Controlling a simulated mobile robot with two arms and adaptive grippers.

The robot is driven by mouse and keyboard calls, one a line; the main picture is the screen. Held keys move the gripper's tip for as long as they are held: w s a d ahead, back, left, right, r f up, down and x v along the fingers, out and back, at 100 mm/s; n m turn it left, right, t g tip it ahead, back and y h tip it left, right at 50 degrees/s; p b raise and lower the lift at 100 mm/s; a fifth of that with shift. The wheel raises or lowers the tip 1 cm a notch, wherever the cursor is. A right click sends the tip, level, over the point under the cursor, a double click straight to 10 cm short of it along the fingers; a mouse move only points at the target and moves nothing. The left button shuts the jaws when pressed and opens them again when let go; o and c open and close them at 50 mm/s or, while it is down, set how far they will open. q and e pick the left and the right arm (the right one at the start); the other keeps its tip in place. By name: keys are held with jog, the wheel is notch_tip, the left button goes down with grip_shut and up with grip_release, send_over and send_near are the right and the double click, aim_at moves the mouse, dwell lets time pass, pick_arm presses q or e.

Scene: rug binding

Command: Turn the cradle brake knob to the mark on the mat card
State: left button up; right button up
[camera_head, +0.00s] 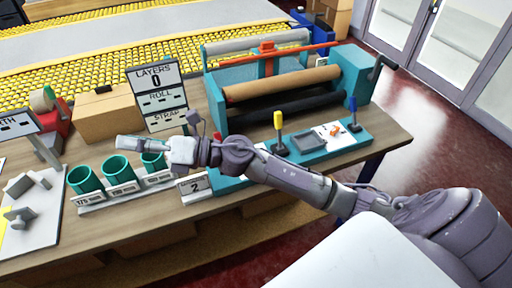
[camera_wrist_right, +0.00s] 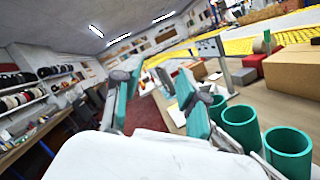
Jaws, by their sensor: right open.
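The teal cradle (camera_head: 212,85) stands at the back right of the bench, with a brown roll (camera_head: 285,84) and a black roller. A dark crank handle (camera_head: 382,66) is on its right end. I cannot make out which part is the brake knob; my right forearm covers some of the cradle's front. A small card reading 2 (camera_head: 194,185) stands at the bench front, below my right wrist. My right gripper (camera_head: 126,142) is open and empty above the green cups, left of the cradle. Its spread teal fingers show in the wrist view (camera_wrist_right: 160,88). My left gripper is out of view.
Several green cups (camera_head: 86,180) stand in a labelled rack under the right gripper. A yellow lever (camera_head: 279,121) and a blue lever (camera_head: 353,108) rise before the cradle.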

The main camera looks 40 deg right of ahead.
jog(key=d+f+n+g+h, duration=0.65)
jog(key=f+n+g, duration=0.2)
jog(key=n, duration=0.55)
jog(key=d+n+g+h, duration=0.3)
jog(key=d+h, duration=0.8)
jog(key=d, duration=1.3)
jog(key=shift+t, duration=0.25)
jog(key=f+p, duration=0.1)
jog(key=f, duration=0.3)
jog(key=f+p, duration=0.1)
jog(key=f, duration=0.3)
jog(key=w+f, duration=0.1)
jog(key=f, duration=0.4)
jog(key=shift+a+p, duration=0.1)
jog(key=shift+p, duration=0.3)
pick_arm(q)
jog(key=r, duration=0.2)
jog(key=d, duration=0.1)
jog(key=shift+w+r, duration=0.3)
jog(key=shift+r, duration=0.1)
pick_arm(e)
jog(key=shift+s, duration=0.1)
grip_shut()
